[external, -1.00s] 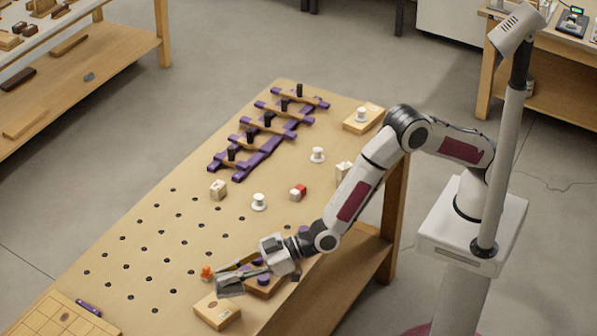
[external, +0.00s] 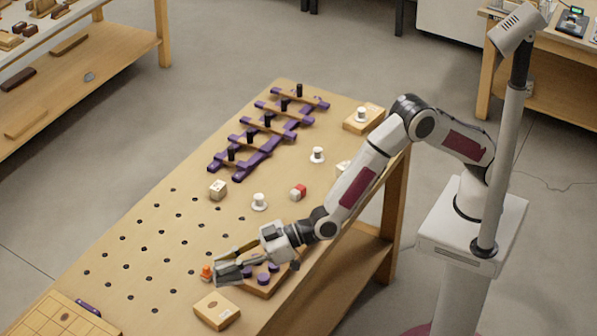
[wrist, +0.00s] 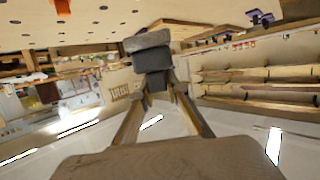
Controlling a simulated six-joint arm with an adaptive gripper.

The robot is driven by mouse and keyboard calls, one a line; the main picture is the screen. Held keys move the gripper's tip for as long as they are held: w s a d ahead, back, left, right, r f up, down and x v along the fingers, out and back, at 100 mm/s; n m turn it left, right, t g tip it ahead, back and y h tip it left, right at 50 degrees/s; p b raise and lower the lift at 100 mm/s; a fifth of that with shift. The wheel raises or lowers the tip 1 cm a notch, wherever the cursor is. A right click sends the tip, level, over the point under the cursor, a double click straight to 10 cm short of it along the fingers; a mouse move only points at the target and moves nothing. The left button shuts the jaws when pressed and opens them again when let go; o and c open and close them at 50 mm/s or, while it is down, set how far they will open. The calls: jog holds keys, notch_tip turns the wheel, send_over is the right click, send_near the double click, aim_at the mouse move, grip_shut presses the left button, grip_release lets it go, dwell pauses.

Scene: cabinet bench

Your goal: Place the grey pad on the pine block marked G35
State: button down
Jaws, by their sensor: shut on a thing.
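My gripper (external: 232,270) is shut on a grey pad (external: 228,274). The pad also shows in the wrist view (wrist: 148,40), dark grey and held between the fingertips. A third pine block (external: 358,124) at the far end bears a white spool. I cannot read G35 on any block.
A small orange piece (external: 206,272) stands close left of the gripper. White spools (external: 259,201), a cream cube (external: 218,189) and a red-and-white cube (external: 298,192) stand mid-bench. A purple rack (external: 262,140) with black pegs is beyond. The holed bench area at left is mostly clear.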

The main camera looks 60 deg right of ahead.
jog(key=shift+w+a+r, duration=0.15)
jog(key=shift+w+a, duration=1.3)
jog(key=shift+a, duration=0.05)
send_over(216, 307)
notch_tip(216, 307, down, 6)
jog(key=shift+f, duration=0.2)
jog(key=shift+f, duration=1.8)
jog(key=shift+f, duration=0.15)
jog(key=c, duration=2)
grip_release()
